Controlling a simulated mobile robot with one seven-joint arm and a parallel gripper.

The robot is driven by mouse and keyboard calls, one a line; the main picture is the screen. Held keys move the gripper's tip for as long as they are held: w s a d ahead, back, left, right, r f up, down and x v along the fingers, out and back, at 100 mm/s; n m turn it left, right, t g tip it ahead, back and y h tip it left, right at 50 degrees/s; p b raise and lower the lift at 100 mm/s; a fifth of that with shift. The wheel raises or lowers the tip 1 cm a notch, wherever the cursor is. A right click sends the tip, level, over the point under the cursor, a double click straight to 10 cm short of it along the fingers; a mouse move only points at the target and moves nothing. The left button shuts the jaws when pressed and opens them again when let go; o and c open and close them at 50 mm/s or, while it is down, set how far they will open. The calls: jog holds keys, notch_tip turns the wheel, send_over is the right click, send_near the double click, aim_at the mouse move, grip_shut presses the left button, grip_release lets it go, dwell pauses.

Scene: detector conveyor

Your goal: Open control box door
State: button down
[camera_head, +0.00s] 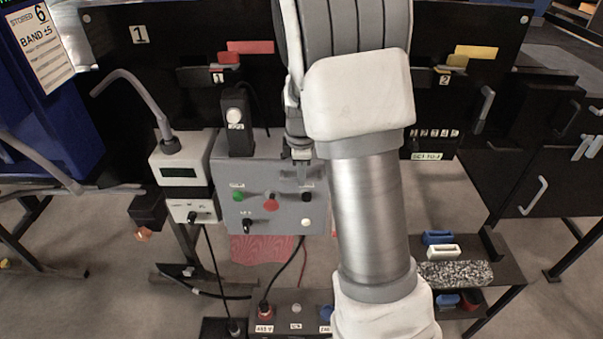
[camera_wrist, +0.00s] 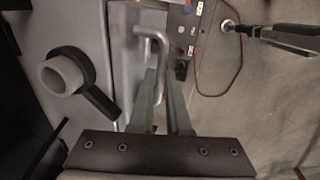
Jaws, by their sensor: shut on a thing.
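The grey control box (camera_head: 262,211) is left of centre in the head view, with green, red, black and white buttons and a black knob on its front. My gripper (camera_head: 301,160) reaches down at its upper right, partly hidden behind my arm. In the wrist view my gripper (camera_wrist: 162,82) has its fingers close together on a pale grey bar handle (camera_wrist: 148,32), at the edge of a grey panel (camera_wrist: 62,28). A round pale knob with a black lever (camera_wrist: 88,84) sits on that panel. I cannot tell whether the door stands ajar.
A white meter box (camera_head: 182,174) adjoins the control box on the left. A low dark box (camera_head: 292,310) with cables stands below. A shelf with blue and white pieces (camera_head: 441,251) is at lower right. My arm covers the centre of the head view.

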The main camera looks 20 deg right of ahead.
jog(key=s+a+m+g+h+p, duration=0.1)
jog(key=s+a+m+p, duration=0.1)
jog(key=s+a+m, duration=0.45)
jog(key=s+a+m+p, duration=0.3)
jog(key=s+a, duration=0.1)
jog(key=a, duration=0.6)
jog(key=w+a+m+g+p, duration=0.1)
jog(key=w+a+m, duration=0.2)
jog(key=a, duration=0.7)
jog(key=w+a+m+p, duration=0.2)
jog(key=w+a+m, duration=0.1)
jog(key=a+m, duration=0.4)
jog(key=shift+w+a+m+g, duration=0.25)
jog(key=shift+a+m+g, duration=0.15)
jog(key=shift+a, duration=1.45)
jog(key=c, duration=0.9)
grip_release()
